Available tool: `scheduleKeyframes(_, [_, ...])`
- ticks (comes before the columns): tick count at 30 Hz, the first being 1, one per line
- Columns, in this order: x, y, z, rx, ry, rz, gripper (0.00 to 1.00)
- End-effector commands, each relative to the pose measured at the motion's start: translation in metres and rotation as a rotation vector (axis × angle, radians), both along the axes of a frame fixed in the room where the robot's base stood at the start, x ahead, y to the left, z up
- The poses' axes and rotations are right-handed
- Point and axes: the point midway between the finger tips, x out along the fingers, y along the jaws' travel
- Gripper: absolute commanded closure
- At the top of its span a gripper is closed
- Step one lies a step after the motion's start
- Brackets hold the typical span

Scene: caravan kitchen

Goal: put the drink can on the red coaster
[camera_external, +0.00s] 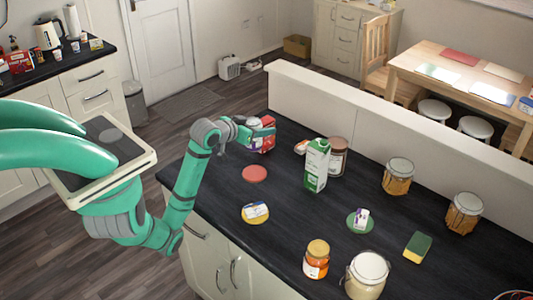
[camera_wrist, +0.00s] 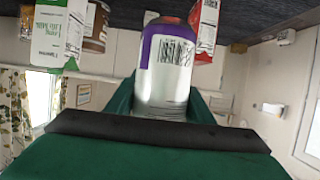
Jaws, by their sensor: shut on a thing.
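The drink can (camera_wrist: 168,72), silver-white with a purple band and a barcode, fills the middle of the wrist view between the green fingers of my gripper (camera_external: 263,130). My gripper is shut on it. In the external view the can is largely hidden by the gripper and hard to make out. My gripper is over the far-left part of the dark counter, beyond the red coaster. The red coaster (camera_external: 255,174) lies flat and bare on the counter, nearer the camera than the gripper. The can is apart from it.
A red carton (camera_external: 268,141) stands by the gripper. A green-white carton (camera_external: 317,165) and a brown jar (camera_external: 338,158) stand to the right. A yellow coaster (camera_external: 247,219) and a green coaster (camera_external: 353,225) each bear a small item. Counter around the red coaster is clear.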

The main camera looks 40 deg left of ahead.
Motion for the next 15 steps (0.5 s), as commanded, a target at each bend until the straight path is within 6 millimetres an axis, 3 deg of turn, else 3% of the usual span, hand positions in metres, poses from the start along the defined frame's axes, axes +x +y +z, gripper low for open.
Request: scheduleKeyframes(15, [-0.001,0.001,-0.063,-0.004,0.003,0.004,0.83])
